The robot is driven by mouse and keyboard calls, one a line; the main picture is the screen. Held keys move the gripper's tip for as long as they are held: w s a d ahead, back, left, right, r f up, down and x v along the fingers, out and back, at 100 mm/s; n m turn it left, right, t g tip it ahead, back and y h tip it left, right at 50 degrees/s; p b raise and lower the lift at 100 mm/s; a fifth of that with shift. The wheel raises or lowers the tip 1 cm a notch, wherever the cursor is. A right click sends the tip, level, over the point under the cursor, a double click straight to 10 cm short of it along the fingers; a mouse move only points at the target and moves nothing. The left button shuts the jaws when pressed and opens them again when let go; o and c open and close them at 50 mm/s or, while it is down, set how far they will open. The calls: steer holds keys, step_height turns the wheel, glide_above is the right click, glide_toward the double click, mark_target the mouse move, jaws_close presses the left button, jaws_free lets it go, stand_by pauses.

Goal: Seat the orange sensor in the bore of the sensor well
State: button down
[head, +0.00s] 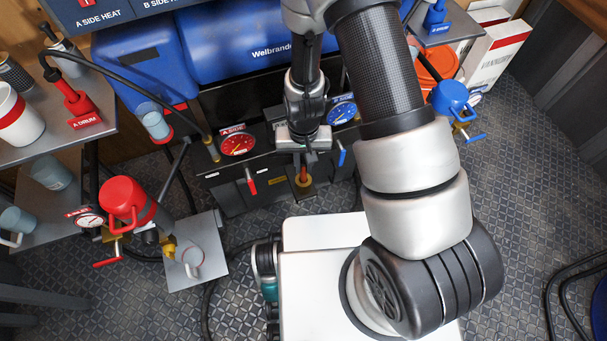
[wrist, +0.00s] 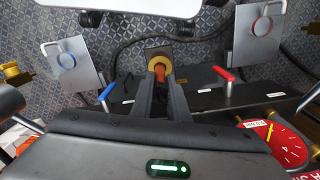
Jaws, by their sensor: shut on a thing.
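My gripper (head: 304,160) points down at the front of the dark machine, above a small brass sensor well (head: 303,184). It is shut on the orange sensor (head: 303,174), a short orange piece just below the fingers. In the wrist view the orange sensor (wrist: 159,73) shows between the two dark fingertips (wrist: 160,86). It overlaps the brass ring of the well (wrist: 158,54) there. The sensor's lower end is at or over the bore; I cannot tell whether it is inside. The bore is mostly hidden by the sensor.
A red gauge (head: 238,145) and a blue gauge (head: 342,110) flank my gripper. A red-handled valve (head: 250,181) and a blue-handled valve (head: 342,154) stand close on either side of the well. A red pump (head: 124,197) and a grey plate (head: 197,250) are at left.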

mark_target(304, 172)
steer(key=shift+f+b, duration=0.5)
steer(key=shift+f, duration=1.5)
steer(key=shift+f, duration=0.15)
steer(key=c, duration=1.7)
jaws_free()
